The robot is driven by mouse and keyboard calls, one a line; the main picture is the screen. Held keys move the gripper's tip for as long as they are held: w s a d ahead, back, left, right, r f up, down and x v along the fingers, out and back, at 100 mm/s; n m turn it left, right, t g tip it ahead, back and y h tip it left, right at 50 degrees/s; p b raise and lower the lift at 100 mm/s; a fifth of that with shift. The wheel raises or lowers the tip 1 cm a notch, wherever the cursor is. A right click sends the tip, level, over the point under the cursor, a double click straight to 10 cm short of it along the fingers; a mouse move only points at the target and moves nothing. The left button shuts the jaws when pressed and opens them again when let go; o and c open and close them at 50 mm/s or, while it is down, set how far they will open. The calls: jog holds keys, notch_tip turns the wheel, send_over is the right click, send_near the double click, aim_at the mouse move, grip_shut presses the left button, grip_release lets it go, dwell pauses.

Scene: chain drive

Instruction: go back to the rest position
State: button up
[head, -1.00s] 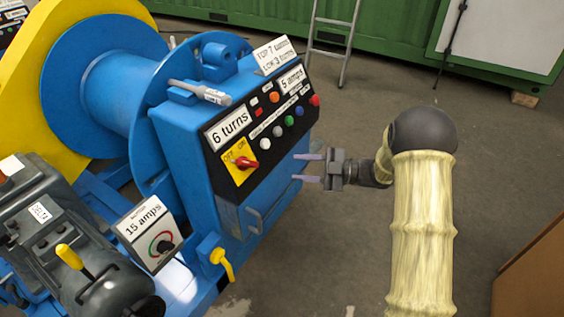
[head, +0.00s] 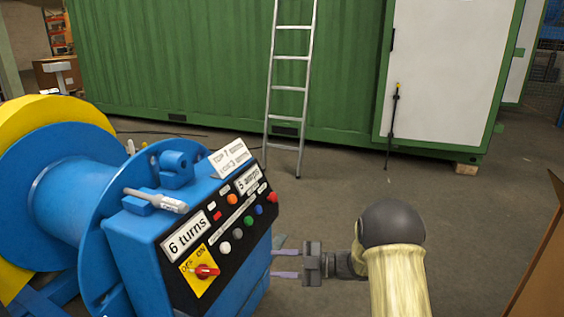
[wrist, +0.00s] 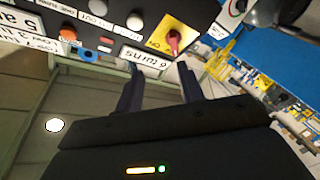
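My gripper (head: 285,262) is at the bottom middle of the head view, just right of the blue winch's control box. Its two fingers are apart with nothing seen between them. The wrist view also shows the fingers (wrist: 160,88) spread and empty. The control panel (head: 222,232) carries a red switch on a yellow OFF/ON plate (head: 201,270), several coloured buttons and labels reading "6 turns" and "5 amps". In the wrist view the red switch (wrist: 173,41) is beyond the fingertips. My arm wears a pale yellow sleeve.
A blue drum (head: 70,205) with a yellow flange stands at the left. A green container (head: 190,70) and a ladder (head: 290,90) are at the back. A brown panel (head: 540,265) stands at the right edge. The floor (head: 470,215) between is open.

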jog(key=w+d+r+m+t+h, duration=0.2)
jog(key=d+m+t+h, duration=0.7)
jog(key=d+m+h, duration=0.45)
jog(key=s+d+f+m+g+h, duration=0.15)
jog(key=s+m+g, duration=0.35)
jog(key=s, duration=0.7)
jog(key=s+d+f+m+g+h, duration=0.1)
jog(key=s+f+m+g+h, duration=0.15)
jog(key=s+m, duration=0.65)
jog(key=s+r+n+p, duration=0.2)
jog(key=s+r+p, duration=0.1)
jog(key=r+p, duration=3.2)
jog(key=shift+s+a+g, duration=0.15)
jog(key=shift+a+g, duration=0.2)
jog(key=shift+a, duration=0.05)
jog(key=shift+s+n, duration=0.1)
jog(key=shift+n, duration=0.15)
